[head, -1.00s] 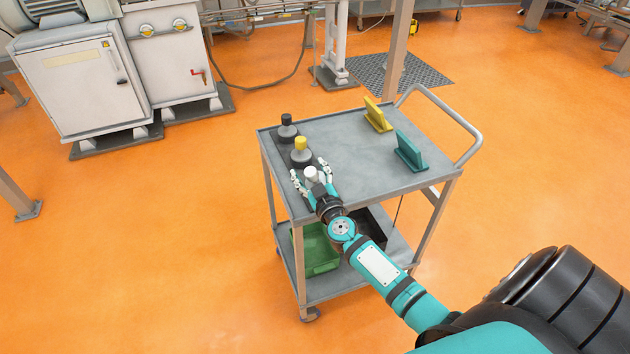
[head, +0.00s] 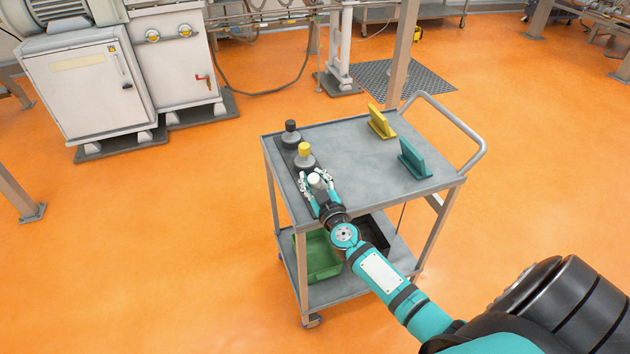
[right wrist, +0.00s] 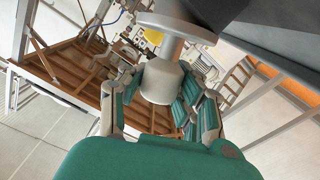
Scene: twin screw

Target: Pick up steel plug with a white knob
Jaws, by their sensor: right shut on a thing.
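The steel plug with a white knob (head: 314,180) stands at the front left of the grey cart top, last in a row of three plugs. My right gripper (head: 317,177) is shut on it, with fingers on both sides of the knob. In the right wrist view, the pale cylindrical knob (right wrist: 161,82) sits between the fingers of the gripper (right wrist: 163,100). The fingers hide much of the plug's body in the head view. I cannot tell whether its base is off the surface. My left gripper is not in view.
A plug with a yellow knob (head: 304,158) stands just behind, and one with a black knob (head: 291,135) farther back. Yellow (head: 381,122) and teal (head: 414,160) angled pieces stand on the right. The cart top's middle (head: 350,155) is clear. A green bin (head: 322,258) sits on the lower shelf.

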